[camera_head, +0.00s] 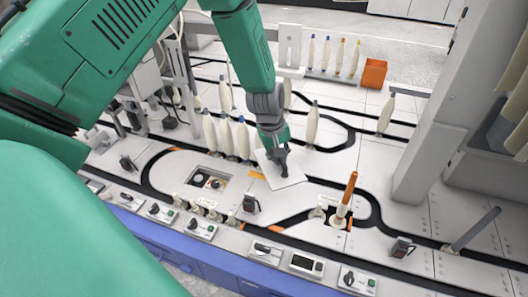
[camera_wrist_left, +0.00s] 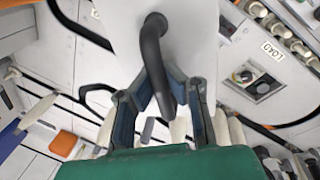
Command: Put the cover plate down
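The cover plate (camera_head: 290,181) is a thin white rectangle with a dark curved handle (camera_wrist_left: 152,45). My left gripper (camera_head: 281,158) comes down on it from above in the head view. In the left wrist view the fingers (camera_wrist_left: 165,85) close in on the handle from both sides, and the plate (camera_wrist_left: 190,30) fills the top middle. The plate looks held by its handle; whether it touches the deck I cannot tell. An uncovered square opening (camera_head: 224,178) with round parts inside lies left of the plate, and also shows in the wrist view (camera_wrist_left: 258,80). My right gripper is not in view.
Several pale bobbins (camera_head: 312,122) stand behind and beside the plate. An upright orange bobbin (camera_head: 347,190) stands to the right. An orange box (camera_head: 374,72) is at the back. Switch boxes (camera_head: 265,251) line the front edge. A grey machine column (camera_head: 428,120) rises at right.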

